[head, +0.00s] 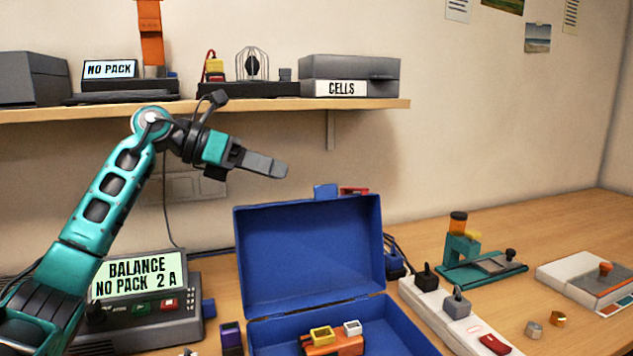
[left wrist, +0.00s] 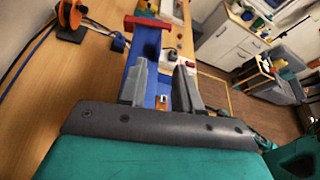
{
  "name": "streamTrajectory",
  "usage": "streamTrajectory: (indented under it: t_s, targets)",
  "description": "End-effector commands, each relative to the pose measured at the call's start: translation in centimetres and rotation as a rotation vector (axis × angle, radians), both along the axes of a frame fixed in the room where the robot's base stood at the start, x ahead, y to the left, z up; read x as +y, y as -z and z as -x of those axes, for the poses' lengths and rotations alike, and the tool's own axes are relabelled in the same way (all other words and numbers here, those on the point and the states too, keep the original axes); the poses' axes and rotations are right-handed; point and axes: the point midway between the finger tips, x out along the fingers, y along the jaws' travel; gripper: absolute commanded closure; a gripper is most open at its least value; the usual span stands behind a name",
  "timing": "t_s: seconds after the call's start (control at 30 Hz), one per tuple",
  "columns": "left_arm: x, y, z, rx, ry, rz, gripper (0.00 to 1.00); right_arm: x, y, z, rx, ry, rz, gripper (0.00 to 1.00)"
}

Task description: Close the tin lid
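The blue tin (head: 400,330) stands open on the bench at the lower middle of the head view. Its lid (head: 310,250) stands up at the back, with a blue tab and a red piece (head: 354,190) at its top edge. An orange block (head: 335,345) with yellow and white parts lies inside. My left gripper (head: 265,163) is in the air above and left of the lid, apart from it. In the left wrist view the fingers (left wrist: 162,70) are spread with nothing held, and the lid (left wrist: 144,42) shows beyond them. My right gripper is not in view.
A charger (head: 150,310) reading "BALANCE NO PACK 2 A" stands left of the tin. A power strip (head: 450,315) with plugs lies close on its right. A shelf (head: 230,106) with boxes runs above.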

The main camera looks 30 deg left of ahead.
Motion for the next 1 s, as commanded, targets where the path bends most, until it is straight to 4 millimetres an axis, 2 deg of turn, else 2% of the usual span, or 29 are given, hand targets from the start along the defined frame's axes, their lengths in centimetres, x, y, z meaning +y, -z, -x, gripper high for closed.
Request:
streamTrajectory:
  t_s: [0.03, 0.2, 0.4, 0.6, 0.87, 1.0]
  targets:
    - [-1.0, 0.3, -0.7, 0.001, 0.006, 0.003, 0.67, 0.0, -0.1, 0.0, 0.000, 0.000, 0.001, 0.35]
    - [-3.5, 1.6, -2.9, 0.000, 0.004, 0.003, 0.67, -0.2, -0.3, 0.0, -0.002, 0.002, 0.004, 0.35]
    - [-5.5, 2.8, -4.8, 0.000, 0.002, 0.003, 0.67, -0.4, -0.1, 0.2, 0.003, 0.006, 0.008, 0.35]
    - [-6.4, 3.3, -5.5, -0.001, 0.001, 0.001, 0.67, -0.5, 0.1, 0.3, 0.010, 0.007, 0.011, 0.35]
    - [-6.4, 3.4, -5.6, 0.000, 0.000, 0.000, 0.67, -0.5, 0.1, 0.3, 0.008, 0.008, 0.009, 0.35]
    - [-6.4, 3.4, -5.6, 0.000, 0.000, 0.000, 0.79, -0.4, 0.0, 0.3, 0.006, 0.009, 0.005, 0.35]
